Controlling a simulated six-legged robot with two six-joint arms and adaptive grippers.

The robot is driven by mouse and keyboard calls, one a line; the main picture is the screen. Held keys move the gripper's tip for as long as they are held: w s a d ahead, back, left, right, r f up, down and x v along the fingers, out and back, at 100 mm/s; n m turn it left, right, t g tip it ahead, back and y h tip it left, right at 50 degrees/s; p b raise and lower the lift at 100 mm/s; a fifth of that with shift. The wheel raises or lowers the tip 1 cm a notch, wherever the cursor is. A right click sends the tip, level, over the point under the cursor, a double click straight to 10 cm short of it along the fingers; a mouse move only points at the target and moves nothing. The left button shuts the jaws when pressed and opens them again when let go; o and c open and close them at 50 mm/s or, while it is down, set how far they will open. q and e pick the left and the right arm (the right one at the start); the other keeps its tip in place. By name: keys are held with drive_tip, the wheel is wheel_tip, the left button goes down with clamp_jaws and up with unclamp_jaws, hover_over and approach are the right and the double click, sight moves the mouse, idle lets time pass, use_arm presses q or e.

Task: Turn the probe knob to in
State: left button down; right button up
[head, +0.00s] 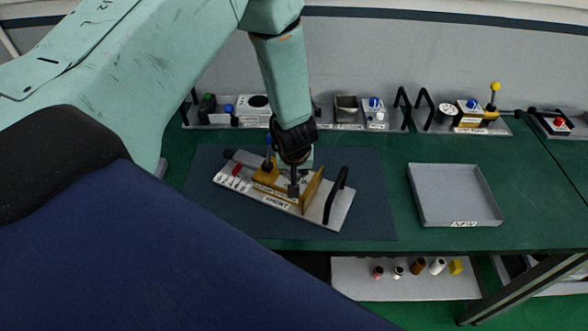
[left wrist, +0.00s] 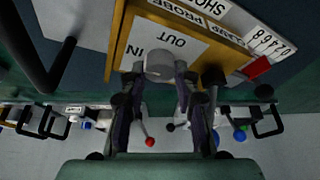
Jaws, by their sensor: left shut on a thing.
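The device with the probe knob stands on the dark mat in the head view, with a yellow-brown block (head: 268,178) on a grey plate (head: 337,212) marked SHORT. The grey probe knob (left wrist: 160,62) sits at the edge of this plate. My left gripper (left wrist: 160,76) is shut on the knob, fingers on either side. In the head view my left gripper (head: 293,185) comes down onto the block and hides the knob. The knob's pointing direction cannot be told.
A red slider (head: 237,169) and number scale are on the plate's left, a black handle (head: 335,193) on its right. A grey tray (head: 455,195) lies to the right. Several devices line the back edge. A lower shelf (head: 350,285) holds several small coloured parts.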

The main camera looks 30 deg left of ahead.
idle(0.6)
use_arm(q)
drive_tip(key=c, duration=1.4)
unclamp_jaws()
drive_tip(key=o, duration=0.4)
drive_tip(key=shift+w, duration=0.1)
drive_tip(key=v, duration=1.2)
drive_tip(key=shift+f, duration=0.1)
